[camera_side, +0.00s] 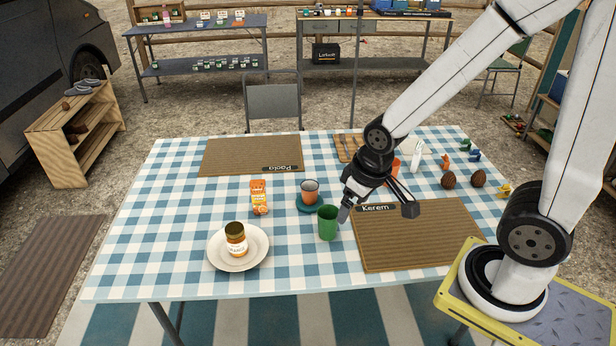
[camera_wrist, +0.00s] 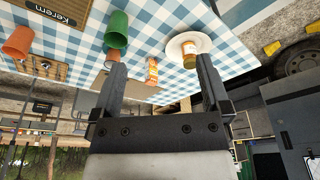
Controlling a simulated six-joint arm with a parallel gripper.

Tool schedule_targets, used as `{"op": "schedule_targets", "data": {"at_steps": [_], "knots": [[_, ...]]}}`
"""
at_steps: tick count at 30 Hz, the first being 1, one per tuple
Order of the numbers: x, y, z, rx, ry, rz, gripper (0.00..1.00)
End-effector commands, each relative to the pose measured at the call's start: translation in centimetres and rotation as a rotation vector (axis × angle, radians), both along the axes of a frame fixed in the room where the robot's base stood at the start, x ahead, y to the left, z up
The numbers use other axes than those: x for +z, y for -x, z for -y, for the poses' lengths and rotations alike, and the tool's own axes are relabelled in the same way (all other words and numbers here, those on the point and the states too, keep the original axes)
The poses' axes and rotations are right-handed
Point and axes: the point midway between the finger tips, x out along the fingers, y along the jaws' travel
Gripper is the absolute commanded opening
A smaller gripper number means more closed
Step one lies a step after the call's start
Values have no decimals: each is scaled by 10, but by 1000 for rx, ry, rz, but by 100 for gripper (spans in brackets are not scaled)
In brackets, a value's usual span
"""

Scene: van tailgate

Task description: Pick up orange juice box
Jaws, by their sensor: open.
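The orange juice box (camera_side: 259,197) is a small orange and white carton on the checked tablecloth, left of a terracotta cup. It also shows in the wrist view (camera_wrist: 152,71), between the two fingers but farther off. My gripper (camera_side: 376,212) is open and empty, above the table near the green cup and the Kerem mat, to the right of the juice box. In the wrist view my gripper (camera_wrist: 160,75) shows both fingers spread apart with nothing between them at the tips.
A green cup (camera_side: 328,223) stands between my gripper and the juice box. A terracotta cup (camera_side: 310,192) stands on a dark saucer. A jar (camera_side: 236,239) sits on a white plate (camera_side: 260,258). The Paola mat (camera_side: 235,155) lies behind. Tablecloth left of the box is clear.

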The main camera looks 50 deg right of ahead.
Motion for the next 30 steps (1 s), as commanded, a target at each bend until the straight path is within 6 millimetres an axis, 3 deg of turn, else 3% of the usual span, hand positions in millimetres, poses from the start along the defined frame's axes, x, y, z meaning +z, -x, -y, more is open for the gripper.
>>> {"op": "schedule_targets", "data": {"at_steps": [8, 14, 20, 30], "knots": [[0, -1, 0, -8, -4, -2, 97], [-3, -15, 2, -95, -41, -25, 97], [-12, -45, 5, -299, -133, -81, 97], [-39, -114, 12, -734, -365, -200, 97]]}}
